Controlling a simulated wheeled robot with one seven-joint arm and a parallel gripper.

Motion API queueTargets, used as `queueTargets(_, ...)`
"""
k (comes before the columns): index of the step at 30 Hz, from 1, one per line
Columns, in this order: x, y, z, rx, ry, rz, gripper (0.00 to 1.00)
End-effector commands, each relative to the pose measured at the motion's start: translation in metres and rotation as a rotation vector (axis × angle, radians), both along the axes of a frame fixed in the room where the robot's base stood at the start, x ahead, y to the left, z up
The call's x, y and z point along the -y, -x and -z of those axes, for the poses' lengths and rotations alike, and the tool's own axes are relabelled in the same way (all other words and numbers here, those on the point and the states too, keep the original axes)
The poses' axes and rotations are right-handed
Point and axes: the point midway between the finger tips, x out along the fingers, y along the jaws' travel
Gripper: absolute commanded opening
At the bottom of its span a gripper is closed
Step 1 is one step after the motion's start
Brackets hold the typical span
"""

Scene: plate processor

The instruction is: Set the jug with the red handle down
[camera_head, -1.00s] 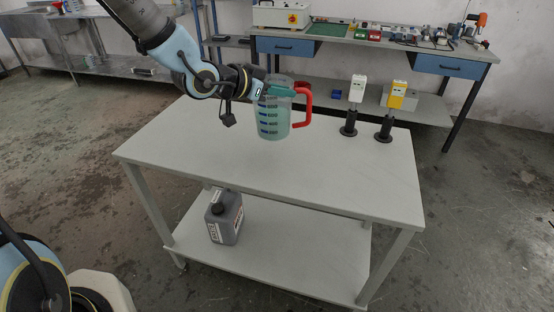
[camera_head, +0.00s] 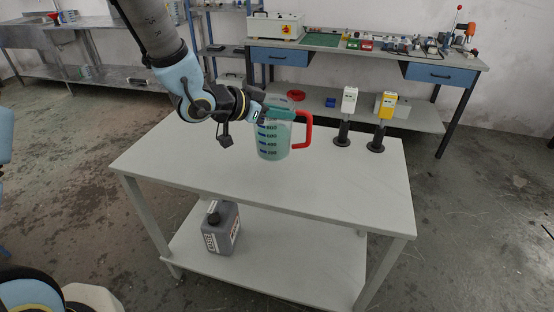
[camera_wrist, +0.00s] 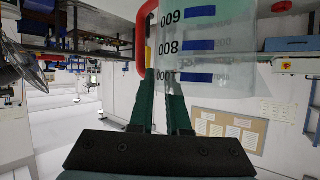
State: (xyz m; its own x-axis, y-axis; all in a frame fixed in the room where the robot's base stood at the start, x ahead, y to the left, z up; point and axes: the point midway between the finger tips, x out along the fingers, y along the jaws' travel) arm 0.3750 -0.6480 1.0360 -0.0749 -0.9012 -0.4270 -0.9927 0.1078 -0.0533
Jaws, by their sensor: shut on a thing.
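The clear jug (camera_head: 273,142) with blue scale marks and a red handle (camera_head: 307,130) is upright over the left middle part of the white table (camera_head: 340,205). My gripper (camera_head: 280,113) reaches it from the left, with its green fingers shut on the jug's upper part. In the wrist view the jug (camera_wrist: 205,48) fills the top middle, with the red handle (camera_wrist: 145,38) to its left, and the green fingers (camera_wrist: 162,98) meet it from below. I cannot tell whether the jug's base touches the tabletop.
A white device (camera_head: 348,100) and a yellow one (camera_head: 386,106) stand on black stands at the table's back right. The tabletop's front and right are clear. A grey canister (camera_head: 221,228) stands on the lower shelf. A workbench (camera_head: 368,58) is behind.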

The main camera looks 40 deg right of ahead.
Motion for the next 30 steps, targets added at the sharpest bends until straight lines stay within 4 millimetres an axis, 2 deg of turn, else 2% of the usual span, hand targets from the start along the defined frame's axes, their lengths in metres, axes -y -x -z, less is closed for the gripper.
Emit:
queueTargets(6,0.000,0.000,0.033,-0.001,-0.001,0.000,0.00)
queueTargets(13,0.000,0.000,0.049,-0.001,0.001,0.000,0.00)
queueTargets(19,0.000,0.000,0.074,-0.002,-0.001,-0.001,0.00)
queueTargets(24,0.000,0.000,0.084,0.001,0.002,0.000,0.00)
queueTargets(30,0.000,0.000,0.084,0.001,0.003,0.000,0.00)
